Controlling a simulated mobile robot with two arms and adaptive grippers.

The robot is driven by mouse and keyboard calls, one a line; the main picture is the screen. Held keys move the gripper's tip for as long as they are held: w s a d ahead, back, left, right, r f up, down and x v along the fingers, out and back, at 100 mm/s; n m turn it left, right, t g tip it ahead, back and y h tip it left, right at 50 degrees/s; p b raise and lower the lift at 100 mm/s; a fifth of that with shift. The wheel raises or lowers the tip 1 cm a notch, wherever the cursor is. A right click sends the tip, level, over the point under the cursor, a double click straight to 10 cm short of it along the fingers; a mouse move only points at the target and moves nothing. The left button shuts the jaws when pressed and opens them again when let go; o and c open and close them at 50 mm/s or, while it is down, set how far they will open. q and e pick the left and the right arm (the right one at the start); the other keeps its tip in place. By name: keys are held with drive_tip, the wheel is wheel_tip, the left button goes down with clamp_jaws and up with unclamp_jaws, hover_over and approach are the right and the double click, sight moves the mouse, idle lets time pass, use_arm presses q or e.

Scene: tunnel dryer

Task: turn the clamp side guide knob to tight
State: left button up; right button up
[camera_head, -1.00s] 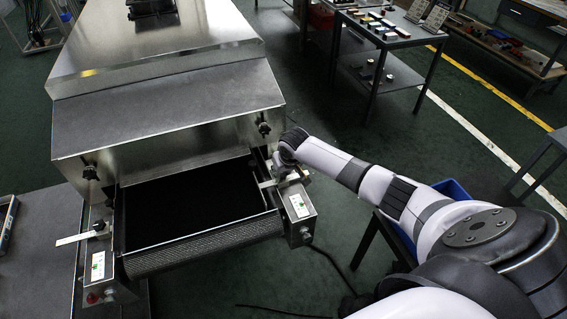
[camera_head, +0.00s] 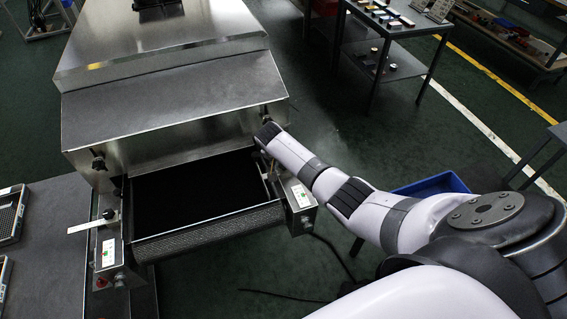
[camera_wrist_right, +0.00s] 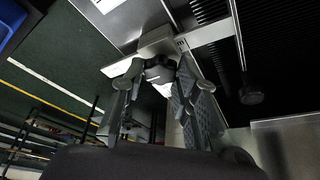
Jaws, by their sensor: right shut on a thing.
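The tunnel dryer's infeed has a dark belt (camera_head: 195,197) between two side rails. My right gripper (camera_wrist_right: 157,82) has its two fingers closed around a dark clamp knob (camera_wrist_right: 160,72) in the right wrist view. The knob sits at a pale bracket (camera_wrist_right: 158,42) beside the belt. In the head view the right wrist hangs over the right rail, and my own arm hides most of that gripper and the knob. How far the knob is turned cannot be told. My left gripper does not show.
The left rail carries another small dark knob (camera_head: 110,214) and a pale bar (camera_head: 91,226). Black knobs (camera_head: 98,162) sit on the dryer's front. A control box (camera_head: 300,198) is close to my right wrist. A blue bin (camera_head: 430,184) stands right, behind my arm.

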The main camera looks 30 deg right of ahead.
drive_tip(key=shift+w+m, duration=0.1)
drive_tip(key=shift+m, duration=0.2)
drive_tip(key=o, duration=1.2)
drive_tip(key=shift+c, duration=0.2)
drive_tip(key=v, duration=1.2)
drive_tip(key=shift+a, duration=0.1)
